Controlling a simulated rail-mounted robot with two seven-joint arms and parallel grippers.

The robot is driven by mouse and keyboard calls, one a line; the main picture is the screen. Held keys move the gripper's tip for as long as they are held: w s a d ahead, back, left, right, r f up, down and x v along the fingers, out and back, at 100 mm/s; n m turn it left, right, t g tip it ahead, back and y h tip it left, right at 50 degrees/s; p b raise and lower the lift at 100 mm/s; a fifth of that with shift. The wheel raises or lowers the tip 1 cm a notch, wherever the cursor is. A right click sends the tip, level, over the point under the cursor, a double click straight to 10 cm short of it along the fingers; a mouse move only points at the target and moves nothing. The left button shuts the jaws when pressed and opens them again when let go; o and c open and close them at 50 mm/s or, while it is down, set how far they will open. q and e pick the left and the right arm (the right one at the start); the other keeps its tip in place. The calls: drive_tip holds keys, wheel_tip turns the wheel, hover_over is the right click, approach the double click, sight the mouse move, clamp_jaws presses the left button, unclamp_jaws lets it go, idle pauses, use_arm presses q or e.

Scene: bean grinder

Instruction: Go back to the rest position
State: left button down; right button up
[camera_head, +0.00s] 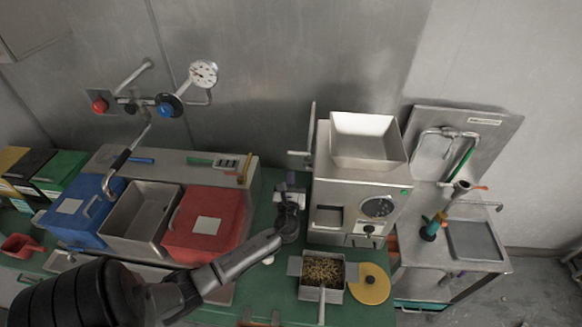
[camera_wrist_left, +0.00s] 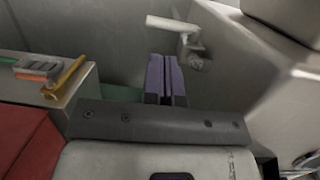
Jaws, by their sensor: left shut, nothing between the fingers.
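My left gripper (camera_head: 290,184) is at the end of my left arm, which comes in from the lower left in the head view. It is beside the left side of the bean grinder (camera_head: 328,172), over the green bench. In the left wrist view its two purple fingers (camera_wrist_left: 165,78) are together with nothing between them. A pale handle (camera_wrist_left: 172,24) on the grinder's side is just beyond the fingertips and looks apart from them. My right gripper is in neither view.
A metal pan of beans (camera_head: 322,272) and a yellow lid (camera_head: 369,284) are in front of the grinder. A red-lidded bin (camera_head: 232,217), an open steel bin (camera_head: 142,217) and a blue bin (camera_head: 78,212) stand left. A sink unit (camera_head: 450,262) stands right.

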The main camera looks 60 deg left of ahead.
use_arm(q)
drive_tip(key=b+v, duration=0.1)
drive_tip(key=v, duration=0.6)
drive_tip(key=shift+s+a, duration=0.15)
drive_tip(key=shift+s, duration=0.05)
drive_tip(key=shift+r, duration=0.15)
